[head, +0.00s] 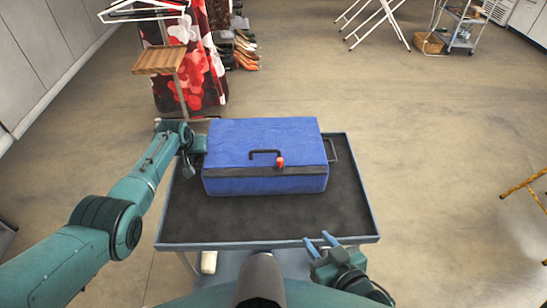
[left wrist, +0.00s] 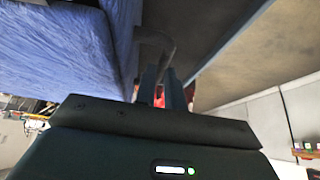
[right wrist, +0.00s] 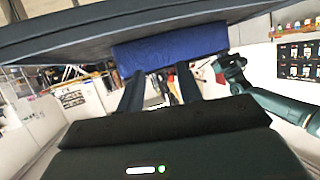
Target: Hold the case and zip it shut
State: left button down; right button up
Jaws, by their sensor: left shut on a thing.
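The blue case (head: 262,137) lies on the dark-topped table. A dark band (head: 235,173) runs along its front, and a black handle (head: 265,153) shows above it. A small red pull (head: 280,162) sits by the handle's right end. My left gripper (head: 196,148) is at the case's left side. In the left wrist view it is shut on a dark side handle (left wrist: 155,40) beside the blue fabric. My right gripper (head: 319,240) is open and empty at the table's front edge, apart from the case. Its spread fingers also show in the right wrist view (right wrist: 160,85).
The table (head: 345,215) has a raised rim and bare room in front of the case. A second side handle (head: 332,150) sticks out on the case's right. A wooden stand (head: 160,60), floral cloth and shoes are behind. The floor at right is mostly clear.

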aim_at(282, 162)
jog(key=w+a+r+t+y, duration=0.1)
jog(key=w+a, duration=0.1)
jog(key=w, duration=0.5)
jog(key=w+a+r+n+t+y, duration=0.1)
jog(key=w+a+r, duration=0.1)
jog(key=w, duration=0.5)
jog(key=w+a+r+t+y, duration=0.1)
jog(key=w+a+r, duration=0.1)
jog(key=w+a, duration=0.2)
jog(key=shift+w+r+n+y, duration=0.15)
jog(key=shift+w+n+y, duration=0.2)
jog(key=shift+w, duration=1.5)
grip_shut()
jog(key=shift+d, duration=0.1)
